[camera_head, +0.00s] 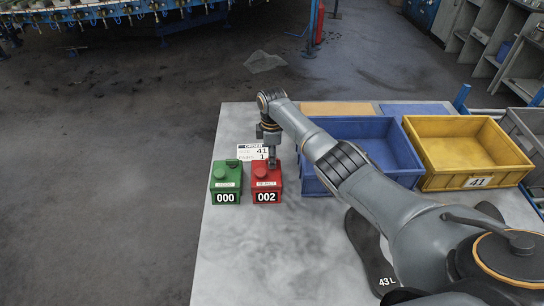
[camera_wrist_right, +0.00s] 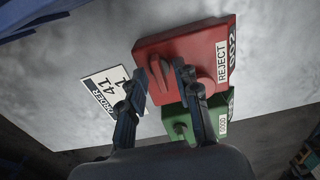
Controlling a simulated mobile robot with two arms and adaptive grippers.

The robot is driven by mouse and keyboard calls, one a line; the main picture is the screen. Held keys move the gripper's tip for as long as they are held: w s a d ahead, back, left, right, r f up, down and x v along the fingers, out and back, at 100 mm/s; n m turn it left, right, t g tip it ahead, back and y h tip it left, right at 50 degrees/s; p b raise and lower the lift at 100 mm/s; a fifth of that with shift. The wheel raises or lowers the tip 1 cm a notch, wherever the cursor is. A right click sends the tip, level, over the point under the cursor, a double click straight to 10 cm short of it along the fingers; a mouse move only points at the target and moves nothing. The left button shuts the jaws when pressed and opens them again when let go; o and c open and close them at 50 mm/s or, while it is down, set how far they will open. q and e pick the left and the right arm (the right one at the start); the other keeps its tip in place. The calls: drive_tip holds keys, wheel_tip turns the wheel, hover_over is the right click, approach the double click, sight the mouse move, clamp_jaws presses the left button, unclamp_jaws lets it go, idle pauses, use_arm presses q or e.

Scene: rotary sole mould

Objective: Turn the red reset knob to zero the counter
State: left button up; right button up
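The red counter box (camera_head: 267,184) stands on the table, reads 002 and bears a REJECT label in the right wrist view (camera_wrist_right: 222,62). On its top is a ridged red reset knob (camera_wrist_right: 160,74), with a round red button (camera_wrist_right: 206,86) beside it. My right gripper (camera_head: 272,162) points down over the box top. In the right wrist view its two fingers (camera_wrist_right: 159,80) stand apart on either side of the knob, with gaps visible. Whether they touch it is unclear. The knob is mostly hidden in the head view. My left gripper is not in view.
A green counter box (camera_head: 226,184) reading 000 stands close left of the red one. An order card (camera_head: 252,151) lies behind them. A blue bin (camera_head: 385,130) and a yellow bin (camera_head: 470,150) stand to the right. A dark sole marked 43 L (camera_head: 372,262) lies under my right arm. The front-left tabletop is clear.

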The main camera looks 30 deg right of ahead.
clamp_jaws()
